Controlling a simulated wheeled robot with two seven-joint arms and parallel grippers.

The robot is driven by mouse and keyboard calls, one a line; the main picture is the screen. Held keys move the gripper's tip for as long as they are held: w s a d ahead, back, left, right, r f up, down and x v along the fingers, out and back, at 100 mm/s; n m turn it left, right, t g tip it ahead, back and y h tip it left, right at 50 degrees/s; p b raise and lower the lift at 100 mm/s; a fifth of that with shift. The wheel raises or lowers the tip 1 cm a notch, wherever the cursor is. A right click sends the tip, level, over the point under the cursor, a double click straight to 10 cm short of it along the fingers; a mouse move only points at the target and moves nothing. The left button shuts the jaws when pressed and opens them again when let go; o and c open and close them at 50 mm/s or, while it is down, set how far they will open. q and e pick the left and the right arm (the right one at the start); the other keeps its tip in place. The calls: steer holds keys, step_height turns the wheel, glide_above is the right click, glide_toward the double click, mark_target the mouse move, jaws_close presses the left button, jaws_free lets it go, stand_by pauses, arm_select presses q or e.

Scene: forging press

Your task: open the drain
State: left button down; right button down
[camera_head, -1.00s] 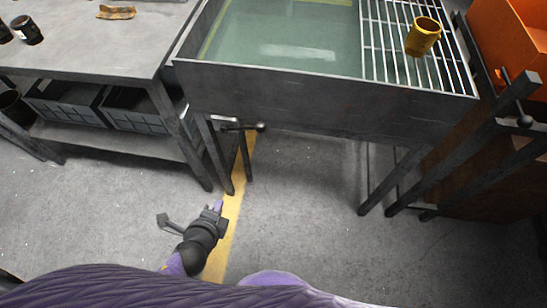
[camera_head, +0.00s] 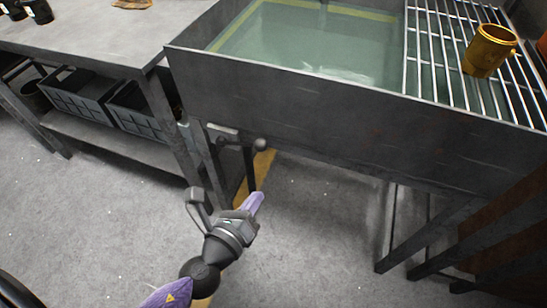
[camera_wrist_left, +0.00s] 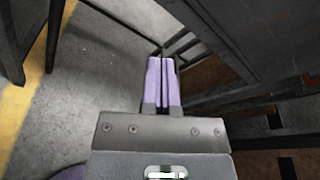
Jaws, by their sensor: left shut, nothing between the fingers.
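The tank (camera_head: 300,112) is a dark metal trough of greenish water on legs. A drain lever (camera_head: 242,142) with a round dark knob (camera_head: 260,144) sticks out under its left front corner. My left gripper (camera_head: 256,198) has purple fingers and is below the lever, apart from it. In the left wrist view the fingers (camera_wrist_left: 161,82) are shut together with nothing between them. The lever does not show in the left wrist view. My right gripper is not in view.
A metal grate (camera_head: 440,70) covers the tank's right part, with a yellow cup (camera_head: 489,50) on it. A workbench (camera_head: 95,40) with grey crates (camera_head: 75,97) below stands at left. Tank legs (camera_head: 405,240) stand at right. The floor between is clear.

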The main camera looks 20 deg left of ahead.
mark_target(239, 144)
arm_select(q)
steer(key=shift+r, duration=0.15)
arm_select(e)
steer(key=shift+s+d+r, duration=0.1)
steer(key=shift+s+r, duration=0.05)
